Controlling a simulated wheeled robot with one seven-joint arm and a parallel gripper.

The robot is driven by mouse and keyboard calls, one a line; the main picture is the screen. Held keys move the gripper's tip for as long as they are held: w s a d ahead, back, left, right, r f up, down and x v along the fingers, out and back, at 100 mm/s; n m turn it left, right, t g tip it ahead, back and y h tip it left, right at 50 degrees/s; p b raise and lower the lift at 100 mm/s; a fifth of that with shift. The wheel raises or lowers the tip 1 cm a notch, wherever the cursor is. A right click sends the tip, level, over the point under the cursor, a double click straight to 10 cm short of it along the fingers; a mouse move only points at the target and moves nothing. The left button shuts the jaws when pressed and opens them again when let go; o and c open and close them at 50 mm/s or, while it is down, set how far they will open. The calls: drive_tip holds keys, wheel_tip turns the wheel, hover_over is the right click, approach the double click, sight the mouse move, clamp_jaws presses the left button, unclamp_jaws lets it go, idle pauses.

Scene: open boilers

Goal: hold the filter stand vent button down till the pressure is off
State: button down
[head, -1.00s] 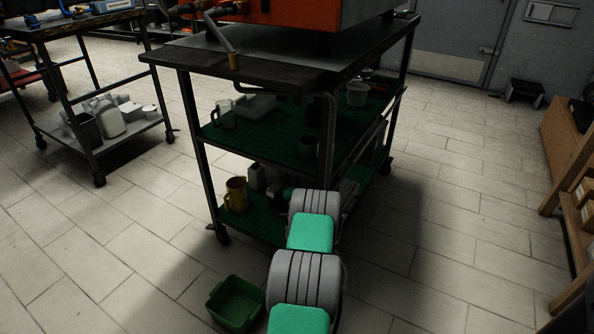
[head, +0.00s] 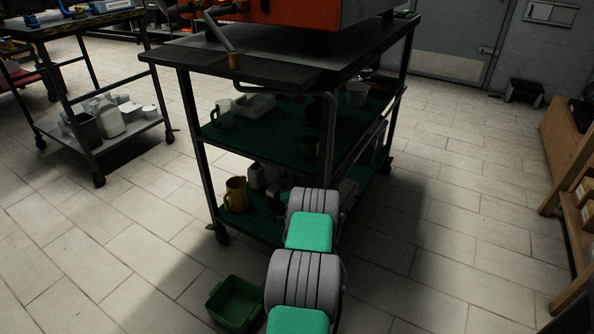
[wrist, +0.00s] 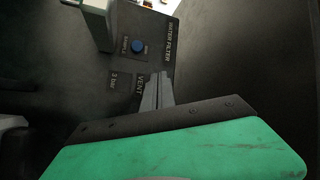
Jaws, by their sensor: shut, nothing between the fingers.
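In the wrist view a dark filter stand panel (wrist: 112,50) carries the words "WATER FILTER", "VENT" and "3 bar". A round blue button (wrist: 138,46) sits on it beside small lettering. My gripper (wrist: 157,76) is shut, and its narrow grey fingers reach over the panel beside the "VENT" label (wrist: 141,86). No vent button shows by that label; the fingers may hide it. I cannot tell whether the fingertips touch the panel. The blue button stands clear of the fingers. No pressure gauge is readable. My gripper is not visible in the head view.
A dark cart (head: 262,72) with green shelves stands ahead, bearing an orange machine (head: 285,12). A yellow jug (head: 236,195) is on its lower shelf. A green bin (head: 236,303) is on the floor by my arm. The tiled floor at right is open.

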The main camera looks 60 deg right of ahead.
drive_tip(key=shift+s+a+b, duration=0.2)
drive_tip(key=shift+a+b, duration=0.9)
drive_tip(key=shift+a, duration=1.4)
